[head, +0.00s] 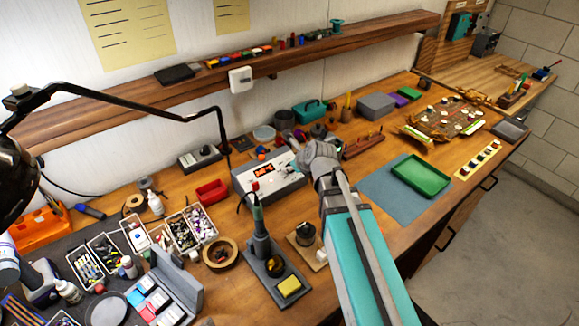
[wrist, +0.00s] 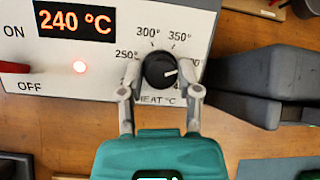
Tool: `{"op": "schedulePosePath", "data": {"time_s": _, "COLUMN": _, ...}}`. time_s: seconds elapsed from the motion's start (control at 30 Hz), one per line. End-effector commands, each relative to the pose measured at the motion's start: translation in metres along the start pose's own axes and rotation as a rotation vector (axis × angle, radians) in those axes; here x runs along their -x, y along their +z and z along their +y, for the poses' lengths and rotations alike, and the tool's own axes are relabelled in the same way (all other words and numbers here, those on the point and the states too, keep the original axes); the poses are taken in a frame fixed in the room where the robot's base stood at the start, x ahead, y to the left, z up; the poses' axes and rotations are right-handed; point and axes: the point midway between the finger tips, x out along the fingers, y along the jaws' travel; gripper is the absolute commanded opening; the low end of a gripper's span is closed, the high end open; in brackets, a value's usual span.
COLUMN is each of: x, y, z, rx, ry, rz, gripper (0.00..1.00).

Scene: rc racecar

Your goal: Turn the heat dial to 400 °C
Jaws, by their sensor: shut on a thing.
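The soldering station (head: 268,186) is a light grey box on the bench, with a lit red display (head: 264,169). In the wrist view its display (wrist: 76,21) reads 240 °C. The black heat dial (wrist: 158,70) sits on its front panel, with marks for 250°, 300° and 350° around it. The dial's white pointer line points to the right, toward a label partly covered by a finger. My gripper (wrist: 161,78) is shut on the dial, one finger on each side. In the head view, my arm hides the dial.
A soldering iron stand (head: 268,268) stands in front of the station. A green tray (head: 420,176) lies at the right on a blue mat (head: 377,193).

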Motion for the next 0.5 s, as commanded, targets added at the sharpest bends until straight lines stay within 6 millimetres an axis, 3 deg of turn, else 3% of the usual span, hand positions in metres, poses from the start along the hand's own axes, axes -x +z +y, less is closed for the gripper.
{"op": "schedulePosePath", "data": {"time_s": 0.5, "x": 0.0010, "y": -0.0021, "z": 0.0035, "rx": -0.166, "ry": -0.057, "rz": 0.020, "gripper": 0.00}}
